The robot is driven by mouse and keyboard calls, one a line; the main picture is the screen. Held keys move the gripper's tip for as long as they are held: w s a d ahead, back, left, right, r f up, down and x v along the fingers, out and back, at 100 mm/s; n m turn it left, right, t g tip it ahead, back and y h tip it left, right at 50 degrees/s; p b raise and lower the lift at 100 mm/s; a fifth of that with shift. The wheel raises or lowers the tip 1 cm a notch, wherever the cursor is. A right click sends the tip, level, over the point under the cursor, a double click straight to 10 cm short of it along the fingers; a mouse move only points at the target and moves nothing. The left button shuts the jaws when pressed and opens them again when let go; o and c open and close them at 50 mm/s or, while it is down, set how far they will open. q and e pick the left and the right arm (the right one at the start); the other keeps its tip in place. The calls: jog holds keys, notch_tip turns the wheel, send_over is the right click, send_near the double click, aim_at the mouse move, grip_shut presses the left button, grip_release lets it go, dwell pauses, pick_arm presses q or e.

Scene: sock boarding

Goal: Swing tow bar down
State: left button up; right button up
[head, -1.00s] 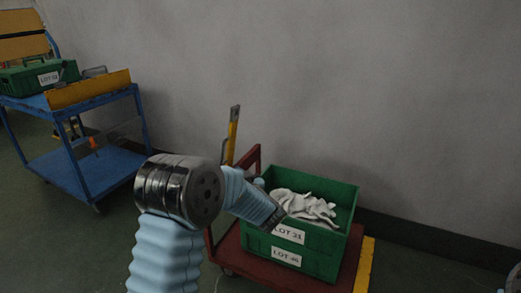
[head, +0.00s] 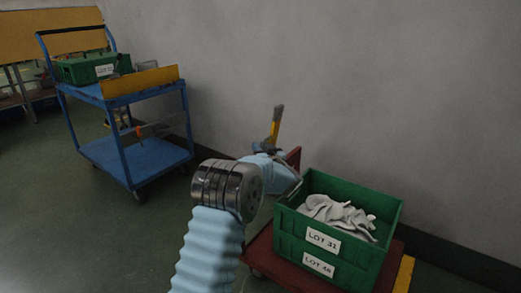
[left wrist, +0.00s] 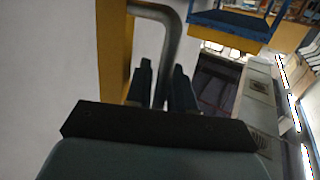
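The tow bar (head: 276,122) is a yellow upright bar at the back left corner of a red cart (head: 287,258) in the head view. It stands nearly upright, leaning slightly right at the top. In the left wrist view its yellow bar (left wrist: 115,55) is close, with a bent grey tube (left wrist: 170,40) beside it. My left gripper (head: 266,146) is at the lower part of the bar. In the left wrist view its two dark fingers (left wrist: 163,82) stand apart, one on each side of the tube. Contact cannot be told. My right gripper is not in view.
A blue cart (head: 150,163) with a green box (head: 85,71) stands at left. A grey wall (head: 400,80) is behind. Floor between the carts is clear.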

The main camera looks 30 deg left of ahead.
pick_arm(q)
jog(key=shift+c, duration=0.3)
grip_shut()
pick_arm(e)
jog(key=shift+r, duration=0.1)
